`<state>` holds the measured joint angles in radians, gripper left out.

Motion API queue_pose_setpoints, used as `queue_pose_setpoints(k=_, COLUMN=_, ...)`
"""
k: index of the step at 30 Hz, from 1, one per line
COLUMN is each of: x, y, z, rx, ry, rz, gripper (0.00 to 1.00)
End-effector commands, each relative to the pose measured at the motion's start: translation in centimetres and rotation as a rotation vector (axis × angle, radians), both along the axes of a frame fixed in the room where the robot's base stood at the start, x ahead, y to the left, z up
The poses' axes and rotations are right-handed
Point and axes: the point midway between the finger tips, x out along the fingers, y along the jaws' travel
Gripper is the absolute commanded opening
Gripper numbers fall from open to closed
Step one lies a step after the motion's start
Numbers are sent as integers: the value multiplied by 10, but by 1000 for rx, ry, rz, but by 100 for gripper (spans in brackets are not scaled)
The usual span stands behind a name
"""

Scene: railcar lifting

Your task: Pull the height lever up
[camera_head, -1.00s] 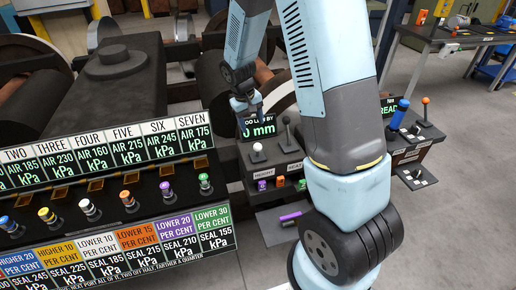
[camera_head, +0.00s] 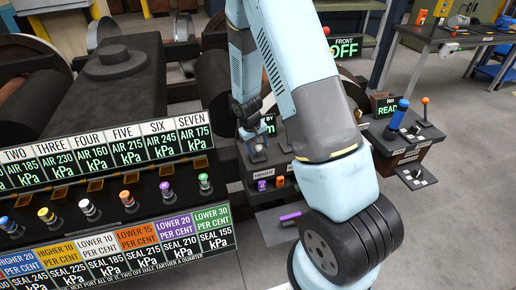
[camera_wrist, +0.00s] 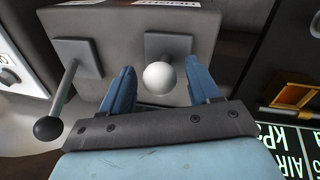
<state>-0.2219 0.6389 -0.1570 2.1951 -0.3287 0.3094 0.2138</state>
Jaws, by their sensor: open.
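The height lever has a white ball knob (camera_wrist: 160,78) on a square grey plate; in the wrist view the knob sits between the two blue fingers of my gripper (camera_wrist: 158,88). The fingers are apart, with a gap on each side of the knob. In the head view my gripper (camera_head: 252,132) is over the control box, just above the white knob (camera_head: 258,157). The HEIGHT label (camera_head: 264,174) is on the box below it. My arm partly hides the box and its display.
A second lever with a black ball knob (camera_wrist: 48,128) stands close beside the gripper in the wrist view. A panel (camera_head: 105,215) with several coloured knobs is at the left. A purple handle (camera_head: 290,216) lies on a low shelf. Another box with a blue handle (camera_head: 399,113) is at the right.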

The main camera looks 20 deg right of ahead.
Motion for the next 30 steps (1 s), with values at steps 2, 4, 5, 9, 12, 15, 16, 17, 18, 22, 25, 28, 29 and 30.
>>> queue_pose_setpoints(k=2, x=0, y=-1, z=-5, rx=0, ry=1, rz=0, gripper=61)
queue_pose_setpoints(k=4, x=0, y=-2, z=-8, rx=0, ry=1, rz=0, gripper=61)
queue_pose_setpoints(k=5, x=0, y=-2, z=-9, rx=0, ry=1, rz=0, gripper=61)
queue_pose_setpoints(k=9, x=0, y=-2, z=-10, rx=0, ry=0, rz=0, gripper=61)
queue_pose_setpoints(k=12, x=0, y=-2, z=-9, rx=0, ry=0, rz=0, gripper=61)
queue_pose_setpoints(k=15, x=0, y=-1, z=-9, rx=0, ry=0, rz=1, gripper=57)
queue_pose_setpoints(k=16, x=0, y=-1, z=-9, rx=0, ry=0, rz=1, gripper=54)
queue_pose_setpoints(k=17, x=0, y=-1, z=-9, rx=0, ry=0, rz=1, gripper=51)
queue_pose_setpoints(k=18, x=0, y=-1, z=-9, rx=0, ry=0, rz=1, gripper=47)
queue_pose_setpoints(k=22, x=0, y=-1, z=-9, rx=0, ry=0, rz=1, gripper=35)
queue_pose_setpoints(k=25, x=0, y=-1, z=-9, rx=0, ry=0, rz=1, gripper=25)
queue_pose_setpoints(k=28, x=0, y=-1, z=-9, rx=0, ry=0, rz=1, gripper=16)
queue_pose_setpoints(k=29, x=0, y=-1, z=-9, rx=0, ry=0, rz=1, gripper=13)
queue_pose_setpoints(k=30, x=0, y=-1, z=-9, rx=0, ry=0, rz=1, gripper=9)
